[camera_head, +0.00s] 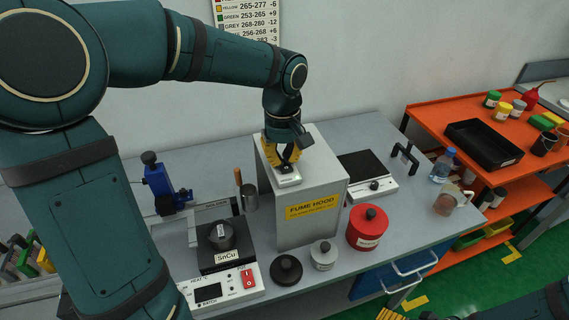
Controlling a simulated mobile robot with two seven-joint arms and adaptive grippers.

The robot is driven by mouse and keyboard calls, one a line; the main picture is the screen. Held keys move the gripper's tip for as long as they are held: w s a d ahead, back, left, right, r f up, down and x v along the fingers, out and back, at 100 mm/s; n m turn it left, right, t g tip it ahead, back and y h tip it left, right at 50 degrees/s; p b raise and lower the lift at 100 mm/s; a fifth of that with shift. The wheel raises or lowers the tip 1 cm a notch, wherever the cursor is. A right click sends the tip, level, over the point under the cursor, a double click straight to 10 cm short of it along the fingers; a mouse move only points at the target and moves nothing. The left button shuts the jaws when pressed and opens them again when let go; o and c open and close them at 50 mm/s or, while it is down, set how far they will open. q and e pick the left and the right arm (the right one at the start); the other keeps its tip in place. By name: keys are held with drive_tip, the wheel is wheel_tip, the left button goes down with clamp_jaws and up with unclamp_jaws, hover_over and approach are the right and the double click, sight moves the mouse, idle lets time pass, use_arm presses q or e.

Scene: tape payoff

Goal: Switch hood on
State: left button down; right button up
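The fume hood (304,232) is a grey box with a yellow "FUME HOOD" label, standing on the bench. A small pale switch box (287,180) sits on its top near the front edge. My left gripper (288,163), with yellow and black parts, points down right at this switch box and partly covers it. I cannot tell whether its fingertips touch the switch, or whether they are open or shut. The switch's position is hidden. My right arm shows dark at the lower right edge; a yellow part at the bottom edge may be its gripper, mostly cut off.
Left of the hood stand a SnCu pot (221,235) and a heater unit with a red switch (248,278). In front are a black round weight (286,269), a grey canister (324,255) and a red canister (367,228). A black-topped plate (363,168) lies right. An orange cart (435,116) stands beyond.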

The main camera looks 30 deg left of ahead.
use_arm(q)
drive_tip(key=shift+r+p, duration=2.85)
drive_tip(key=shift+r, duration=0.65)
